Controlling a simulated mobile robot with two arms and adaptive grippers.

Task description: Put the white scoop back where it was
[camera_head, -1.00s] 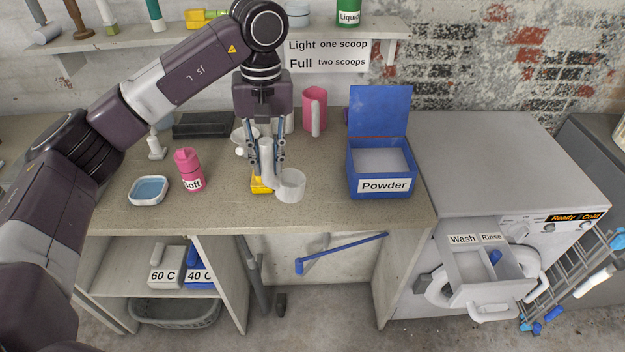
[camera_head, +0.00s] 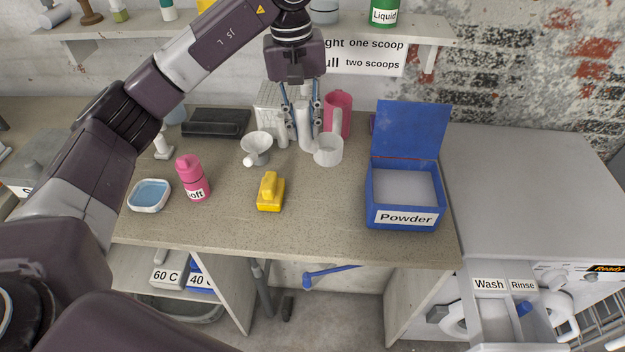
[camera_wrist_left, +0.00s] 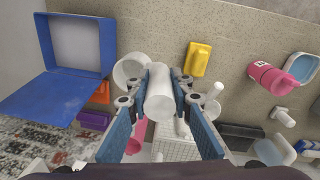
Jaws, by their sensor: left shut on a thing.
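My left gripper (camera_head: 302,138) points down and is shut on the upright handle of the white scoop (camera_head: 328,150). The scoop's round cup faces up, to the right of the fingers, near the back of the counter just in front of the pink jug (camera_head: 338,113). In the left wrist view the white handle (camera_wrist_left: 160,94) lies between both fingers, with the cup (camera_wrist_left: 130,69) beyond it. I cannot tell whether the scoop touches the counter. My right gripper is not in view.
A white funnel-shaped thing (camera_head: 257,146) stands left of the scoop. A yellow brush (camera_head: 270,193), a pink bottle (camera_head: 192,178) and the open blue powder box (camera_head: 403,215) are on the counter (camera_head: 320,225). Bare counter lies between brush and box.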

